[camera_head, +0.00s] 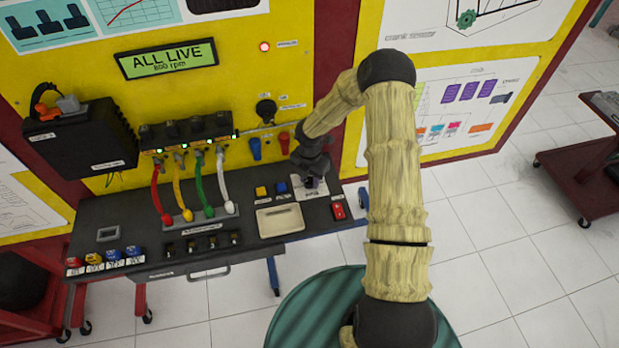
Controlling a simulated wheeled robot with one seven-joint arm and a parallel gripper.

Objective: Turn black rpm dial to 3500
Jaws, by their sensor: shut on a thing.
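My gripper (310,178) is at the right end of the dark console, pointing down over a white dial plate (313,208). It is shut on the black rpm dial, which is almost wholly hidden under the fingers. The dial's pointer and the scale marks cannot be read from here. The green display (167,59) on the yellow panel reads "ALL LIVE" and "800 rpm".
A red switch (338,211) sits just right of the dial plate. Blue (281,188) and yellow (261,191) buttons and a beige tray (280,220) lie left. Four-coloured cables, including a white one (222,185), rise from the console. A red indicator (264,46) is lit.

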